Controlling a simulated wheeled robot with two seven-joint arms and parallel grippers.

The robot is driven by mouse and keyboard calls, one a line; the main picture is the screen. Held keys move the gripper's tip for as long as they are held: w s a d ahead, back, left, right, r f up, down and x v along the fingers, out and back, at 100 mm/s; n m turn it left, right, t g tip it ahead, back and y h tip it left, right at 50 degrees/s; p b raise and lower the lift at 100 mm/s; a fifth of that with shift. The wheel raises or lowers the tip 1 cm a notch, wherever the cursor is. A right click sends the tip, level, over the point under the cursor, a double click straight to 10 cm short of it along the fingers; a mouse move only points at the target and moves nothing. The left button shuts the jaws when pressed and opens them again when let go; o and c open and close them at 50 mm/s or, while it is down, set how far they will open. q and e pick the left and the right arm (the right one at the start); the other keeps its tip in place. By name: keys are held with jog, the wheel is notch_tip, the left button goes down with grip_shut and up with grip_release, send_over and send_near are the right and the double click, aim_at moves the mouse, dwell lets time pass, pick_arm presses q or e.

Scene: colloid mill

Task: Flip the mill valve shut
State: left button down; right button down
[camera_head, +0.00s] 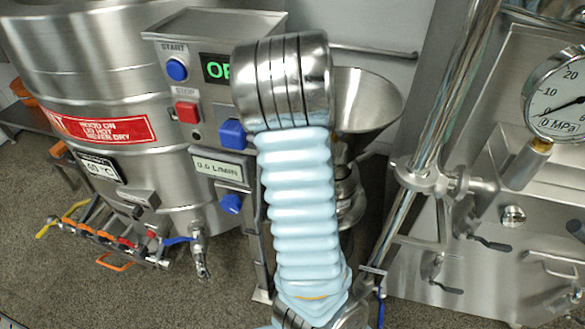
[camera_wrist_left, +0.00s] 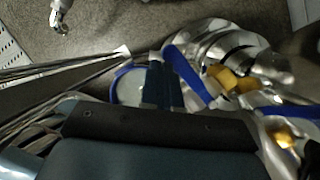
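In the left wrist view, a blue lever (camera_wrist_left: 187,75) slants beside the shiny metal mill fitting (camera_wrist_left: 235,52); I take it for the mill valve's handle. My left gripper (camera_wrist_left: 164,65) has its two dark fingers close together, with their tips just left of the lever's upper end. I see nothing clearly held, and cannot tell whether they touch the lever. In the head view, a ribbed pale-blue arm link, likely mine, covers most of the mill below its steel hopper (camera_head: 372,100). A blue strip (camera_head: 381,308) shows at the bottom. My right gripper is not seen.
A steel kettle (camera_head: 95,60) with a drain tap (camera_head: 199,250) stands at left. A control box (camera_head: 190,95) has blue and red buttons. A steel machine with a pressure gauge (camera_head: 560,97) fills the right. A blue-rimmed round thing (camera_wrist_left: 120,98) lies left of my fingers.

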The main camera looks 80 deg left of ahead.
pick_arm(q)
jog(key=w+d+r+b, duration=0.1)
jog(key=w+d, duration=0.3)
jog(key=d, duration=0.7)
jog(key=shift+w+d, duration=0.3)
jog(key=shift+w, duration=0.05)
